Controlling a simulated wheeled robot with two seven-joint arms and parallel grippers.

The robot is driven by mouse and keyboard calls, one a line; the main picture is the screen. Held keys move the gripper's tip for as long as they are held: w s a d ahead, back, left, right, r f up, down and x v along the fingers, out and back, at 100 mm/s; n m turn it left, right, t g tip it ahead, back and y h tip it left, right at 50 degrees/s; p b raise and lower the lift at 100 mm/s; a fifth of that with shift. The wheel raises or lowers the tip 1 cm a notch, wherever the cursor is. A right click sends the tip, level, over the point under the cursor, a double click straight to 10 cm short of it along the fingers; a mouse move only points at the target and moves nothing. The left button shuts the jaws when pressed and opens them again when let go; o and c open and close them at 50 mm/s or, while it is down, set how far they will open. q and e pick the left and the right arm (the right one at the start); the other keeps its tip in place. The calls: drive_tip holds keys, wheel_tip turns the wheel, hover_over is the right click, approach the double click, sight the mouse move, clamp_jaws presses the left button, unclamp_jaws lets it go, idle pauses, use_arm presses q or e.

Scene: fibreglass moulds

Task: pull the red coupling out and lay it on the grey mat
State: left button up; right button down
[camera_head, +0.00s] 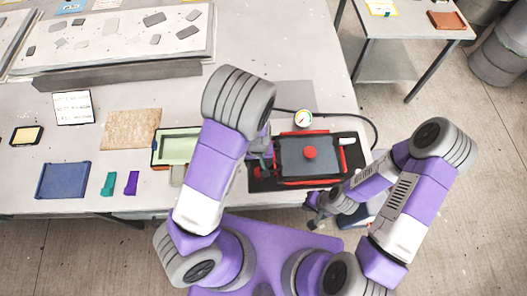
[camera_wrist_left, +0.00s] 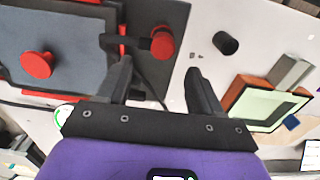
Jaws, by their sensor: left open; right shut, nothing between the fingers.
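A black-based mould (camera_head: 340,180) with a red frame and grey block lies on the table. A red round knob (camera_head: 310,152) sits on the block; it also shows in the left wrist view (camera_wrist_left: 37,65). A second red round piece, apparently the coupling (camera_wrist_left: 162,42), is at the end of a dark stem at the mould's side. My left gripper (camera_wrist_left: 160,72) is open, its fingertips just short of this piece, which lies between their lines. In the head view my left gripper (camera_head: 264,160) hides most of it. The grey mat (camera_head: 297,94) appears behind the mould. My right gripper (camera_head: 312,207) is shut and empty at the table's front edge.
A gauge (camera_head: 303,118) and a black hose (camera_head: 368,125) are behind the mould. A green-lined tray (camera_head: 178,145) and cork board (camera_head: 130,130) lie left. A dark cup-like cylinder (camera_wrist_left: 225,43) stands beside the coupling. The mat looks clear.

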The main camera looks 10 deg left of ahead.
sight(258, 171)
use_arm(q)
drive_tip(key=shift+s+r, duration=0.25)
drive_tip(key=shift+s, duration=0.45)
drive_tip(key=shift+w+f, duration=0.2)
drive_tip(key=shift+s+f+b, duration=0.1)
drive_tip(key=shift+f+b, duration=0.4)
drive_tip(key=shift+b, duration=0.15)
wheel_tip(258, 171, down, 8)
drive_tip(key=b, duration=0.6)
drive_tip(key=shift+r+b, duration=0.1)
drive_tip(key=shift+b, duration=0.25)
use_arm(e)
wheel_tip(258, 171, down, 8)
drive_tip(key=s, duration=0.1)
drive_tip(key=shift+r, duration=0.2)
use_arm(q)
drive_tip(key=shift+r, duration=0.1)
use_arm(e)
drive_tip(key=shift+r, duration=0.2)
use_arm(q)
drive_tip(key=shift+c, duration=0.5)
